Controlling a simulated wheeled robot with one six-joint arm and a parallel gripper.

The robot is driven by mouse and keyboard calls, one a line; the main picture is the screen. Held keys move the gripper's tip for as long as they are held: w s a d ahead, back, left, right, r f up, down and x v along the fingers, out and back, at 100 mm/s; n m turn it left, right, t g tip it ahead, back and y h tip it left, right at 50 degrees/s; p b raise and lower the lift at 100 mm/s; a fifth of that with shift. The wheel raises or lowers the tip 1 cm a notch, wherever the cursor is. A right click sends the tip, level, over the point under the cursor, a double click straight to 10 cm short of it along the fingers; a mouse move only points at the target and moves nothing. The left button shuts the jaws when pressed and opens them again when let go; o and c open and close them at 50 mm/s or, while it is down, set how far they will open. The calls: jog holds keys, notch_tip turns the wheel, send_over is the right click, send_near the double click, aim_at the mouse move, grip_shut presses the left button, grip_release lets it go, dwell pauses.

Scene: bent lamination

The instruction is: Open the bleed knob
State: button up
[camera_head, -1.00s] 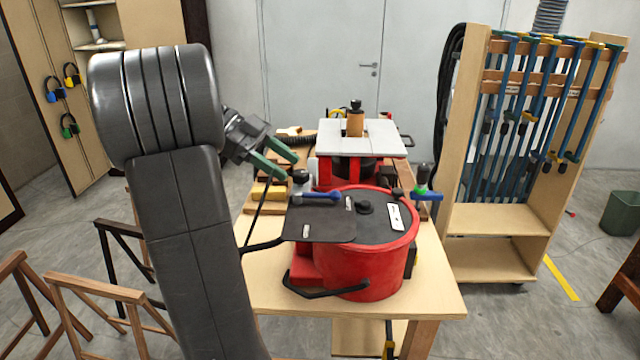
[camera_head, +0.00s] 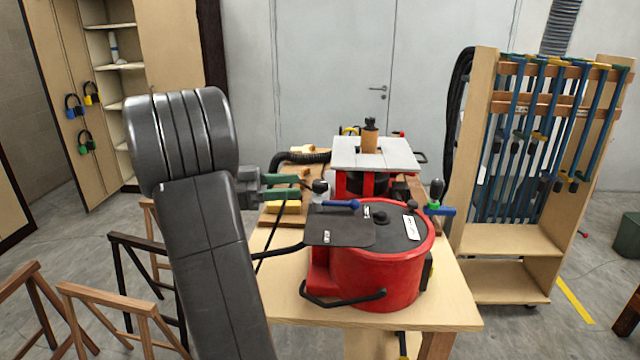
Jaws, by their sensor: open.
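A red round vessel (camera_head: 375,275) with a dark top stands on the wooden table. A small dark round knob (camera_head: 320,186) sits at its upper left, beside a blue lever (camera_head: 341,204). A low black knob (camera_head: 380,215) is on the lid, and a black-topped fitting with green and blue parts (camera_head: 437,198) is at the right rim. I cannot tell for sure which of these is the bleed knob. My gripper (camera_head: 299,187) has green fingers, is open and empty, and points right with its tips just left of the dark round knob. My arm hides part of the table's left side.
A router table (camera_head: 375,154) with a white top stands behind the vessel. Wooden blocks and a black hose (camera_head: 303,157) lie behind my gripper. The table (camera_head: 440,310) is clear in front. A clamp rack (camera_head: 505,240) stands right; wooden trestles (camera_head: 110,300) stand left.

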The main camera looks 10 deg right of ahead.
aim_at(320, 182)
jog(key=d, duration=0.2)
jog(key=d+p, duration=0.1)
jog(key=d, duration=0.1)
jog(key=d+p, duration=0.1)
jog(key=d, duration=0.2)
jog(key=shift+s, duration=0.35)
jog(key=c, duration=0.9)
